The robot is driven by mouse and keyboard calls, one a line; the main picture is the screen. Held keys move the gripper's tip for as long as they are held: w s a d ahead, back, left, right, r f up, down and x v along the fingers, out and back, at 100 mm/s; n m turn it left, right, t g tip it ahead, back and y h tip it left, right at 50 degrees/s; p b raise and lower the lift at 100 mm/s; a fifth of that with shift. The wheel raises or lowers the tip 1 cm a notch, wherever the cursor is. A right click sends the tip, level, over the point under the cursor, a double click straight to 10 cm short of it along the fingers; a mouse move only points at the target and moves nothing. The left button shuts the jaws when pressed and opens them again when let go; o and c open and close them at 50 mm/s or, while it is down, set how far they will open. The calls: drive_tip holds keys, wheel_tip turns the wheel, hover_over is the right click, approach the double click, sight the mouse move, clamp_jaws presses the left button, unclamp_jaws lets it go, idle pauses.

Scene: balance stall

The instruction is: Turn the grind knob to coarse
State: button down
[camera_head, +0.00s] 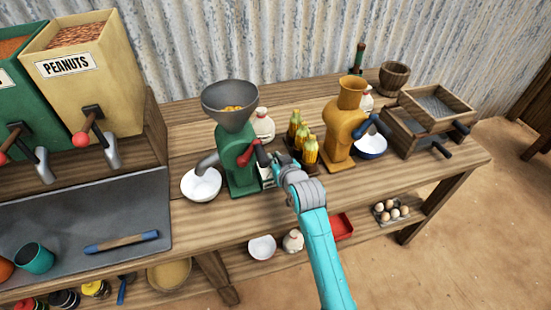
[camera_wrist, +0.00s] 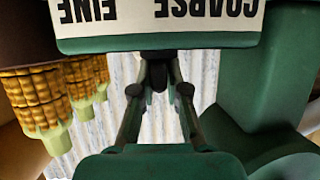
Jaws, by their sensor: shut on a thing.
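The green grinder (camera_head: 238,160) stands on the wooden bench, with yellow kernels in its grey hopper (camera_head: 231,100). My gripper (camera_head: 277,168) is at the grinder's right side, beside the crank's red grip. In the wrist view, a white label plate (camera_wrist: 160,14) shows upside down, reading COARSE and FINE. My gripper's two fingers (camera_wrist: 158,84) reach up to just below this plate. They are shut on a small dark part (camera_wrist: 158,76), apparently the grind knob. Its pointer and exact setting are hidden. In the head view my gripper hides the knob.
A white bowl (camera_head: 201,185) sits under the grinder's spout. Corn cobs (camera_head: 309,150) stand close to the right of my gripper, also in the wrist view (camera_wrist: 40,100).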

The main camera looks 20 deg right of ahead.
drive_tip(key=shift+a+m+h, duration=0.1)
drive_tip(key=shift+m+h, duration=0.8)
drive_tip(key=shift+h, duration=0.2)
drive_tip(key=shift+f, duration=0.1)
drive_tip(key=c, duration=1.2)
unclamp_jaws()
drive_tip(key=shift+s, duration=0.1)
drive_tip(key=v, duration=1.1)
drive_tip(key=shift+s+a+r, duration=0.25)
drive_tip(key=shift+s, duration=0.05)
